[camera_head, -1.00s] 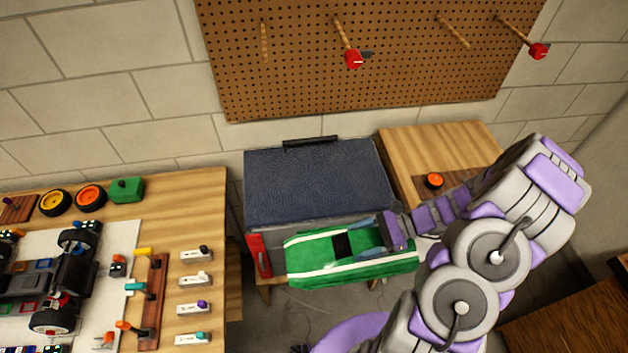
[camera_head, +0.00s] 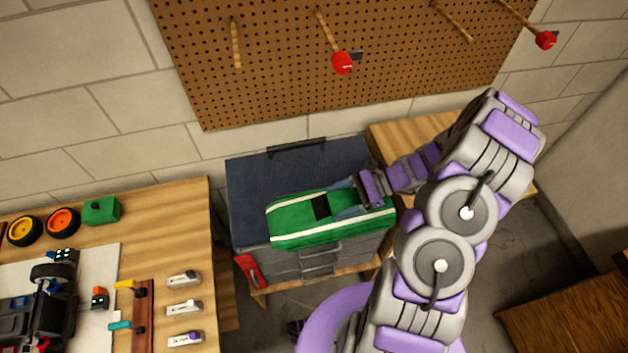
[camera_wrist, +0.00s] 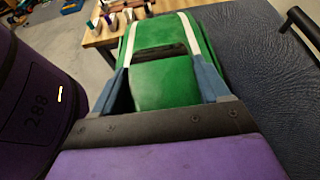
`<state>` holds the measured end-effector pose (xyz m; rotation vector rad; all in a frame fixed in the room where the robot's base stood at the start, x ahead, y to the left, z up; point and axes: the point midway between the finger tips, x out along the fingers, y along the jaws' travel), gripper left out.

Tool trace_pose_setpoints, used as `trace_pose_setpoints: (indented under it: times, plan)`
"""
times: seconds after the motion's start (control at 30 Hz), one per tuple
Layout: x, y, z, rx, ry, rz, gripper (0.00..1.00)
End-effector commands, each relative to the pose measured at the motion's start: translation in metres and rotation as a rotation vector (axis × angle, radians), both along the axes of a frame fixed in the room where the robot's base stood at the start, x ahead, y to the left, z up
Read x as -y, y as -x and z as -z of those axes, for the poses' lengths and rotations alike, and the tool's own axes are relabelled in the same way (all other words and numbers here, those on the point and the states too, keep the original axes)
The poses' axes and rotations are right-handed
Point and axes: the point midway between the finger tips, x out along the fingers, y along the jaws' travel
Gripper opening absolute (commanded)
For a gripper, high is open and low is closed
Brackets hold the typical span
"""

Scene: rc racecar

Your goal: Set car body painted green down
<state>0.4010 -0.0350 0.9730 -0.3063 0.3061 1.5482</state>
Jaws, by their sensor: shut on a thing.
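The green car body (camera_head: 290,228) with white stripes is in my gripper (camera_head: 347,199), in front of and partly over the dark blue top of the toolbox (camera_head: 245,180) in the head view. My gripper's blue fingers are shut on its right end. In the wrist view the green car body (camera_wrist: 160,80) stretches away between the two fingers (camera_wrist: 162,88), with the blue textured top (camera_wrist: 255,75) beside and below it. I cannot tell whether the body touches the top.
A wooden workbench (camera_head: 185,225) at the left bears a car chassis (camera_head: 45,310), wheels (camera_head: 63,221), a green block (camera_head: 101,210) and several white switches. A red object (camera_head: 250,271) is at the toolbox's front left. A pegboard (camera_head: 290,60) hangs behind.

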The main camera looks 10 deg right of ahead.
Motion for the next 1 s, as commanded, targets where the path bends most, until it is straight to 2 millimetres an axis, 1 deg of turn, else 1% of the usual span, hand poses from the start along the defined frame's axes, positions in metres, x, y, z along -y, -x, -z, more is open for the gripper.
trace_pose_setpoints:
  times: [0.03,0.1,0.3,0.4,0.5,0.67,0.73,0.9,1.0]
  plan:
    - [-0.006,-0.012,0.004,0.000,0.003,-0.007,0.43]
    - [-0.010,-0.029,0.006,0.002,0.006,-0.004,0.43]
    - [-0.026,-0.072,0.010,0.001,0.006,-0.004,0.43]
    - [-0.032,-0.088,0.010,0.001,0.005,-0.003,0.43]
    - [-0.032,-0.098,0.011,0.001,0.005,0.000,0.43]
    - [-0.033,-0.106,0.011,0.001,0.003,0.000,0.43]
    - [-0.035,-0.112,0.012,0.001,0.002,-0.003,0.43]
    - [-0.035,-0.109,0.041,-0.004,0.000,0.001,0.43]
    - [-0.035,-0.110,0.047,-0.002,0.001,0.001,0.43]
